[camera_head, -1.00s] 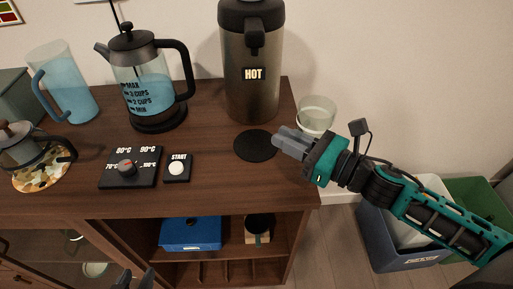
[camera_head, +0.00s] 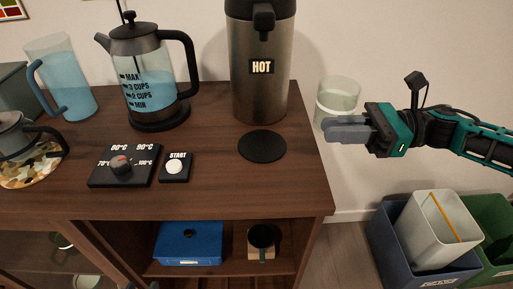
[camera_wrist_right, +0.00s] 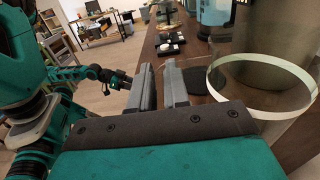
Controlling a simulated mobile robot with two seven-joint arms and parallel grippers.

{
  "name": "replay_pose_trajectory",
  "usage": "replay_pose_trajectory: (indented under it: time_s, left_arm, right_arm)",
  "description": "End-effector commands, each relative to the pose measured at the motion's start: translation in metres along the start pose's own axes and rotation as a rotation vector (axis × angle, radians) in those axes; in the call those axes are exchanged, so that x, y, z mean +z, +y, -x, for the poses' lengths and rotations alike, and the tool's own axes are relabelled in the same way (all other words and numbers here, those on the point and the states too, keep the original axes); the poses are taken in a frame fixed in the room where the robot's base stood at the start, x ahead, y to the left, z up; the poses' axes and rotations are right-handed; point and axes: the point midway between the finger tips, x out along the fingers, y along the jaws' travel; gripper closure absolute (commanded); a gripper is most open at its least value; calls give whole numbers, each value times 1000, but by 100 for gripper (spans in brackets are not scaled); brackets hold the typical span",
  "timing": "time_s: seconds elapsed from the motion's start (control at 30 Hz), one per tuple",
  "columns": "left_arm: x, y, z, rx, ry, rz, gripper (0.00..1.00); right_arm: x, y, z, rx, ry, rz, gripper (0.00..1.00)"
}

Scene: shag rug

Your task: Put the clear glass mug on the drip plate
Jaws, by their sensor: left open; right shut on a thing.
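The clear glass mug (camera_head: 339,92) is held in the air just right of the counter's right edge in the head view. Its round rim (camera_wrist_right: 262,62) fills the right side of the right wrist view. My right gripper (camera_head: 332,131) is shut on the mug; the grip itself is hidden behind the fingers. The drip plate, a flat black disc (camera_head: 262,146), lies bare on the counter below the HOT dispenser, left of the mug. My left gripper (camera_wrist_right: 120,80) is open and empty, seen small in the right wrist view; only dark tips show at the head view's bottom edge.
The tall HOT dispenser (camera_head: 262,85) stands behind the drip plate, left of the mug. A kettle (camera_head: 150,80), a temperature dial box (camera_head: 124,166), a start button (camera_head: 175,166) and a blue pitcher (camera_head: 68,90) occupy the left. Bins (camera_head: 437,232) stand on the floor right.

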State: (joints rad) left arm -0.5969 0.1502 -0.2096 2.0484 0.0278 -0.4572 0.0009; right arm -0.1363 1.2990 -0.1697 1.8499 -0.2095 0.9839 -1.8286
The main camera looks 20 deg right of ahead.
Motion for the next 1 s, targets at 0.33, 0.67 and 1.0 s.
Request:
replay_pose_trajectory:
  time_s: [0.33,0.67,1.0]
  left_arm:
    - [-9,0,0,2,13,-2,57]
    - [-8,-3,6,-8,2,-5,57]
    - [5,-6,6,-16,-13,-2,57]
  right_arm:
    - [4,0,-65,2,-6,8,100]
    - [4,-1,-133,0,-4,5,100]
    - [-25,0,-146,-2,0,-2,100]
